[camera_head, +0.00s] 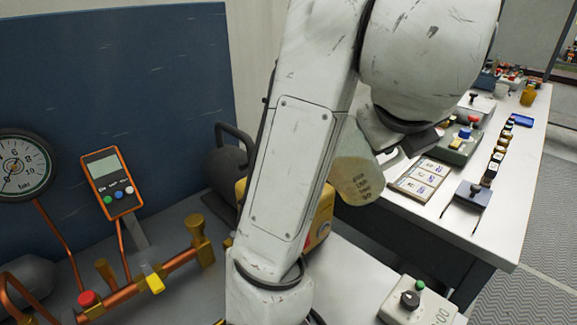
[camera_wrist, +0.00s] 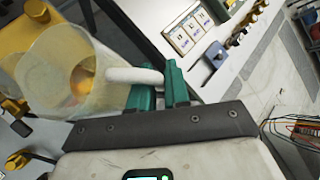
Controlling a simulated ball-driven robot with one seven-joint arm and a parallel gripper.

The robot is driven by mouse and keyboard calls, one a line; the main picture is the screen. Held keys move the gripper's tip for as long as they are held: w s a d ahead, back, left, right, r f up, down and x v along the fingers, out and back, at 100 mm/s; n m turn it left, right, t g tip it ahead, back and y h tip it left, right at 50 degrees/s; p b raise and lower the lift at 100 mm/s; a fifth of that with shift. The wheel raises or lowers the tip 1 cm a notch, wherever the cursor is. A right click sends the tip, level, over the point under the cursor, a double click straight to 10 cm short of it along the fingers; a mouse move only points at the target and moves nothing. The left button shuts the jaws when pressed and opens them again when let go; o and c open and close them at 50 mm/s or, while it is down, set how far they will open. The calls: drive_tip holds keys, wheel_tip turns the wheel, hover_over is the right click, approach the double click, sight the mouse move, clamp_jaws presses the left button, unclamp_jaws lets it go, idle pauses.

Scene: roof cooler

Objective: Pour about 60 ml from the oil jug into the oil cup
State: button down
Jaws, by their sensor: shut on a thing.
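The oil jug (camera_wrist: 58,68) is a translucent, pale cup-like vessel with a white handle (camera_wrist: 135,75). My gripper (camera_wrist: 160,76) has its green fingers shut on this handle. The jug is held up in the air, and I look partly into its wide mouth in the wrist view. An amber patch shows in or through it; I cannot tell which. In the head view the jug (camera_head: 358,172) shows beside my arm, with printed markings on its side, partly hidden by the arm. I cannot make out the oil cup in either view.
A yellow machine (camera_head: 320,225) stands behind my arm, close to the jug. Copper pipes with valves (camera_head: 165,265), a gauge (camera_head: 20,165) and an orange meter (camera_head: 112,182) are at left. A white bench (camera_head: 500,215) with cards and small devices is at right.

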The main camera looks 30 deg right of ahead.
drive_tip(key=shift+w+a+r+n+h+p, duration=0.3)
drive_tip(key=shift+w+a+r+h+p, duration=0.15)
drive_tip(key=shift+a, duration=0.2)
drive_tip(key=shift+w+a+r+n+g+h+p, duration=0.2)
drive_tip(key=shift+a+r+n+g+h+p, duration=0.15)
drive_tip(key=shift+r+h+p, duration=0.35)
drive_tip(key=shift+w+a+r+n+g+h+p, duration=0.25)
drive_tip(key=shift+r+p, duration=0.2)
drive_tip(key=shift+p, duration=0.45)
drive_tip(key=shift+w+a+r+n+h+p, duration=0.2)
drive_tip(key=shift+a+r+h+p, duration=0.25)
drive_tip(key=shift+p, duration=0.35)
drive_tip(key=shift+w+a+r+n+h+p, duration=0.15)
drive_tip(key=shift+r+n+h+p, duration=0.1)
drive_tip(key=shift+r+p, duration=0.4)
drive_tip(key=shift+w+a+r+n+g+h+p, duration=0.4)
drive_tip(key=shift+a+r+h+p, duration=0.3)
drive_tip(key=shift+p, duration=1)
idle(0.5)
